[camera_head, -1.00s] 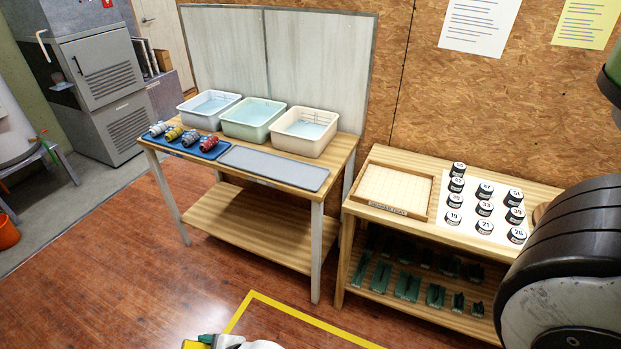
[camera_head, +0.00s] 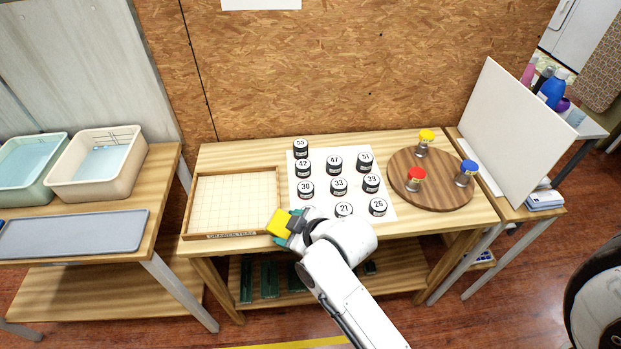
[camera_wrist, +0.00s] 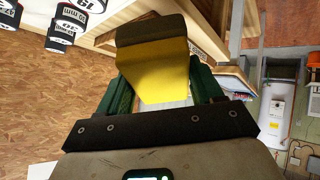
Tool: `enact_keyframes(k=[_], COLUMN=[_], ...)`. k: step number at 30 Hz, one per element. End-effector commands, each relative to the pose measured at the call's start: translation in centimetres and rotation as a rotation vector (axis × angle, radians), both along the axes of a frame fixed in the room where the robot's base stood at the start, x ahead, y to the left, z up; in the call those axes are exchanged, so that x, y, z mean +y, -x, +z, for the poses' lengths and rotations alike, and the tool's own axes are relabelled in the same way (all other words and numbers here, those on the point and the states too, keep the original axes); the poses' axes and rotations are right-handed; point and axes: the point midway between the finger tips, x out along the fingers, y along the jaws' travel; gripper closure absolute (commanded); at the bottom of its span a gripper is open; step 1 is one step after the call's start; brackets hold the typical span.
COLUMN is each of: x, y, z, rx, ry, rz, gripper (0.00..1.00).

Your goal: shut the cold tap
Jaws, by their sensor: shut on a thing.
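No cold tap shows in the current views. In the head view my gripper (camera_head: 287,225) is over the front of the middle bench, near the right front corner of a shallow grid tray. It is shut on a yellow block-like thing (camera_head: 278,221). In the wrist view the yellow thing (camera_wrist: 163,75) sits between the green fingers of my gripper (camera_wrist: 161,88), with a dark part along its far end. My gripper hides part of the bench edge and the numbered pots behind it.
The wooden bench (camera_head: 420,226) carries the grid tray (camera_head: 187,210), several numbered pots (camera_head: 339,186) and a round board (camera_head: 440,195) with red, yellow and blue-topped jars. Basins (camera_head: 97,165) stand left. A white panel (camera_head: 505,122) stands right. The wrist view shows a white wall unit (camera_wrist: 275,110).

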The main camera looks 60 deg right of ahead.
Motion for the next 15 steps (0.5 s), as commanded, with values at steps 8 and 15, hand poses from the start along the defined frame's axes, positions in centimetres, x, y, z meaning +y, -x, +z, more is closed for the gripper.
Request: enact_keyframes(k=[8,15], x=[-9.5,-11.4], y=[7.1,10.1], z=[6.0,8.1], rx=[-0.020,-0.019], ry=[0.009,0.024], rz=[-0.123,-0.143], gripper=[0.59,0.59])
